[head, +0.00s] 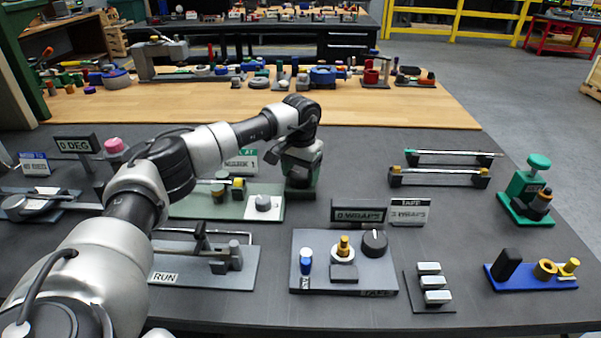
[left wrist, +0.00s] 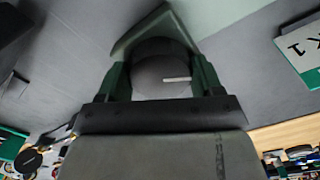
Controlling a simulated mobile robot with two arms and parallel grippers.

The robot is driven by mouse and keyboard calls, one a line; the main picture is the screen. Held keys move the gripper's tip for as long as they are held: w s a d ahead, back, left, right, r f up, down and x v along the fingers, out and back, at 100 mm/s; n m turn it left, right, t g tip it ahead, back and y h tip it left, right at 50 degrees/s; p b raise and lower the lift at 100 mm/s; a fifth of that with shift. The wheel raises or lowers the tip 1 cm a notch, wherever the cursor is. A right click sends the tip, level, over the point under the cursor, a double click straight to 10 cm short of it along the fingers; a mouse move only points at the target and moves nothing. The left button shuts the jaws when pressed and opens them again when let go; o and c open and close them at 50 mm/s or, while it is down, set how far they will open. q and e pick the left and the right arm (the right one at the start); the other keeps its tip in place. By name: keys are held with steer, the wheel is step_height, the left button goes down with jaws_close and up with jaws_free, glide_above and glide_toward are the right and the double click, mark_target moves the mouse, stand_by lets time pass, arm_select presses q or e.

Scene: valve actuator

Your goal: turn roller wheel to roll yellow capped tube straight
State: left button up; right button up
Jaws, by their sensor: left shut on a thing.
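The yellow-capped tube (head: 238,184) lies among small fittings on a pale green board (head: 190,208); its exact tilt is too small to tell. My left gripper (head: 301,188) points down by the board's right edge. In the left wrist view its green fingers (left wrist: 160,82) are shut on a grey round wheel (left wrist: 155,73) with a white line across its face. In the head view that wheel is hidden by the gripper. My right gripper is not in view.
A sign (head: 240,162) ending in "1" stands behind the board. A grey fixture (head: 345,262) with a black dial, a RUN fixture (head: 205,266) and signs (head: 358,212) stand nearby. Green-and-black (head: 525,192) and blue-based (head: 530,278) fixtures stand at right.

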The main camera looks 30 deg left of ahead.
mark_target(301, 173)
arm_select(q)
steer(key=shift+r, duration=0.2)
steer(key=o, duration=0.9)
steer(key=shift+f, duration=0.1)
step_height(301, 173, up, 11)
steer(key=shift+f+b, duration=0.1)
steer(key=shift+b, duration=0.25)
